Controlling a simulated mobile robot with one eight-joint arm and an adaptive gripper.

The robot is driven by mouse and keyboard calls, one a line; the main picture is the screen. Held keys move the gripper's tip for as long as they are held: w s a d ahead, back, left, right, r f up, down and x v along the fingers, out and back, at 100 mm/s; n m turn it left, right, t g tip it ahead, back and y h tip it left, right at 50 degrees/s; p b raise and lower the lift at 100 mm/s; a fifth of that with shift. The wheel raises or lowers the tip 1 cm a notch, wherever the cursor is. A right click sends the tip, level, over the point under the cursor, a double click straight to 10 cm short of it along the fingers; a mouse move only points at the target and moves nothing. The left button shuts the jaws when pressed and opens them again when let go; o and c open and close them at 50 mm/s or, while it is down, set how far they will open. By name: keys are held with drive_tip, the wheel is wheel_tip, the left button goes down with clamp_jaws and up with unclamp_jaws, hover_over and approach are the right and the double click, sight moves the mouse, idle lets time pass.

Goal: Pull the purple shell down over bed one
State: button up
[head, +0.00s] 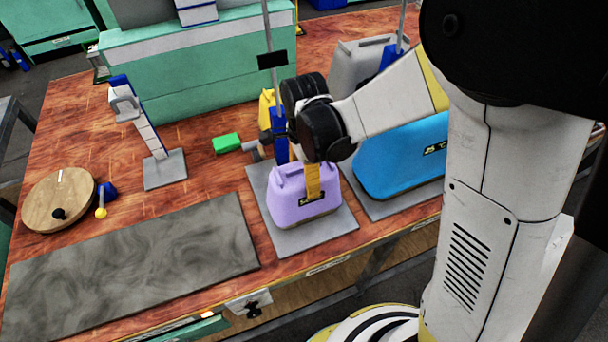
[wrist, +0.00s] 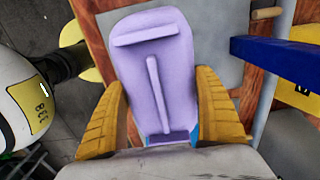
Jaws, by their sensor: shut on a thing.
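The purple shell (head: 302,200) is jug-shaped, with a label on its front. It is low over a grey base plate (head: 290,240) on the workbench; whether it touches the plate is hard to tell. My gripper (head: 312,182) reaches it from above and behind, one yellow finger in front of its face. In the wrist view the purple shell (wrist: 155,70) lies between the two yellow fingers of my gripper (wrist: 168,112), which is shut on it. A blue upright post (head: 280,135) stands behind the shell. I see no mark naming bed one.
A larger blue shell (head: 400,160) on another plate stands close on the right. A grey shell (head: 360,65) is behind it. A green block (head: 227,143), a dark mat (head: 140,265) and a round wooden board (head: 60,200) lie left. The bench's front edge is near.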

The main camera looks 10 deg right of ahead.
drive_tip(key=shift+f, duration=0.25)
drive_tip(key=o, duration=1.4)
wheel_tip(320, 180, up, 12)
drive_tip(key=shift+r, duration=0.1)
